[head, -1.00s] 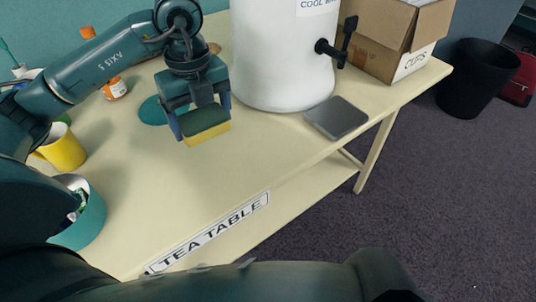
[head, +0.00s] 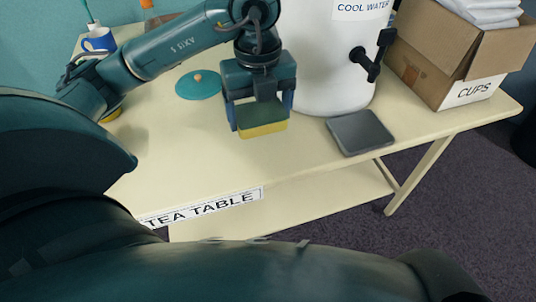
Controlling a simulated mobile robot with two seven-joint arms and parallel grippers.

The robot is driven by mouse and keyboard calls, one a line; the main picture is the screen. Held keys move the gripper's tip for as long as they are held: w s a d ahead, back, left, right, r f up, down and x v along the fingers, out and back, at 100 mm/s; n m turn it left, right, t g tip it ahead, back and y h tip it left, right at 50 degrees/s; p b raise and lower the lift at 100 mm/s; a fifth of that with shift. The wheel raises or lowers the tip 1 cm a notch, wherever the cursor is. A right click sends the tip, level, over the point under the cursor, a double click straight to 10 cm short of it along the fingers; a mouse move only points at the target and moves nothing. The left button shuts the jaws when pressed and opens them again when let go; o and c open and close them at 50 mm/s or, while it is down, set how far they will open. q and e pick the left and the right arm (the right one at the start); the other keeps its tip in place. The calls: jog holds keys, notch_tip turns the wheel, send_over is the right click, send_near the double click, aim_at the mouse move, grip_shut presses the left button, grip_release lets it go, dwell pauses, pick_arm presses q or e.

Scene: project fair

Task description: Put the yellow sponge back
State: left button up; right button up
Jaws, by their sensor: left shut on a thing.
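The yellow sponge (head: 263,129) has a dark green top layer. My left gripper (head: 260,108) is shut on it and points down, holding it over the cream tea table (head: 190,160), left of the white water cooler. Whether the sponge touches the tabletop is hard to tell. My right gripper is not in view.
The white water cooler (head: 322,70) with a black tap (head: 364,62) stands close right of my left gripper. A grey square tray (head: 360,132) lies below the tap. A CUPS box (head: 440,60) is at the right. A teal lid (head: 198,86) and a blue mug (head: 99,40) are at the left.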

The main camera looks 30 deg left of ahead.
pick_arm(q)
send_over(261, 157)
notch_tip(261, 157, down, 6)
jog(key=shift+s+r+b, duration=0.1)
jog(key=shift+r+b, duration=0.15)
jog(key=shift+b, duration=0.15)
jog(key=shift+f, duration=2.4)
jog(key=o, duration=0.9)
